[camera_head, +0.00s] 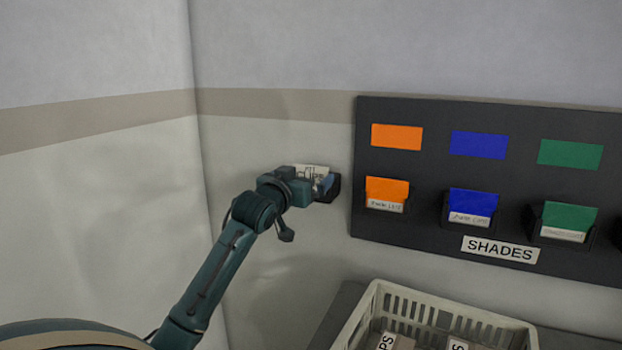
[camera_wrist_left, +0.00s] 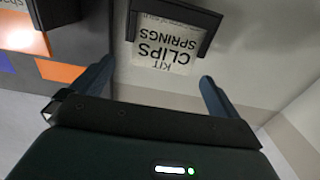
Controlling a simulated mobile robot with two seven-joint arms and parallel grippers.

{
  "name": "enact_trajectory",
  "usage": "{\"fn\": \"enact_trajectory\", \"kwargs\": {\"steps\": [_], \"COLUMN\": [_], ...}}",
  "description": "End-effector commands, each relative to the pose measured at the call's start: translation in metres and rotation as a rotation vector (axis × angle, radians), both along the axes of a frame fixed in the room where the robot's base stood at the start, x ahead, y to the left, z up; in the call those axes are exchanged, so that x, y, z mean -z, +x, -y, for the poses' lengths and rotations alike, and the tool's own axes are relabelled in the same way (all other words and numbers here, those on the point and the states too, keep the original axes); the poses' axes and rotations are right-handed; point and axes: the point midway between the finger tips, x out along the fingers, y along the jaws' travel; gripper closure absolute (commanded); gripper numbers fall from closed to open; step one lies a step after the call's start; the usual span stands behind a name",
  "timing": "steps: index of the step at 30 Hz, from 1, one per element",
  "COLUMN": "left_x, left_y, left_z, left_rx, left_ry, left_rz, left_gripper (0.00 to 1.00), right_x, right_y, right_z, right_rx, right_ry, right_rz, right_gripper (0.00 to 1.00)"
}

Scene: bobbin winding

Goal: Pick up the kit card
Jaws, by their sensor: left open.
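The kit card (camera_head: 311,171) is a white card in a dark holder (camera_head: 335,187) on the wall, left of the shade board. In the left wrist view the card (camera_wrist_left: 165,47) shows upside down, with the words KIT, CLIPS and SPRINGS. The dark holder (camera_wrist_left: 205,20) frames its far part there. My left gripper (camera_head: 322,186) is at the card and partly hides it in the head view. In the left wrist view its two fingers are apart, one on each side of the card's near edge, with gaps between. My right gripper is in neither view.
A dark board (camera_head: 445,180) with a SHADES label (camera_head: 500,249) carries orange, blue and green patches and holders with coloured cards. A pale slatted basket (camera_head: 365,310) with labelled contents stands below it.

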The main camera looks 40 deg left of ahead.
Motion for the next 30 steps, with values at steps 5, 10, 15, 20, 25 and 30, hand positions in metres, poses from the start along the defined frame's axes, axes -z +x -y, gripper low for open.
{"fn": "enact_trajectory", "kwargs": {"steps": [5,10,15,20,25,30], "left_x": [0.0,0.001,0.006,0.007,0.008,0.009], "left_y": [0.018,0.027,0.049,0.064,0.069,0.068], "left_z": [-0.006,-0.009,-0.018,-0.023,-0.025,-0.024], "left_rx": [0.0,0.0,-0.001,0.0,0.0,0.0], "left_ry": [-0.001,-0.003,-0.002,-0.002,0.0,0.0], "left_rz": [-0.001,-0.001,-0.003,0.0,0.0,0.0], "left_gripper": [0.0,0.0,0.0,0.0,0.0,0.02], "right_x": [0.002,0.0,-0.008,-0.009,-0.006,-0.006], "right_y": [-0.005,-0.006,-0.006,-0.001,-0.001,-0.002], "right_z": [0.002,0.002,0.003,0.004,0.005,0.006], "right_rx": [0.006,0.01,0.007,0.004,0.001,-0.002], "right_ry": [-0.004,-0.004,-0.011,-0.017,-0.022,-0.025], "right_rz": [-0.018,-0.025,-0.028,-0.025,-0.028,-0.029], "right_gripper": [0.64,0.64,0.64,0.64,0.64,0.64]}}
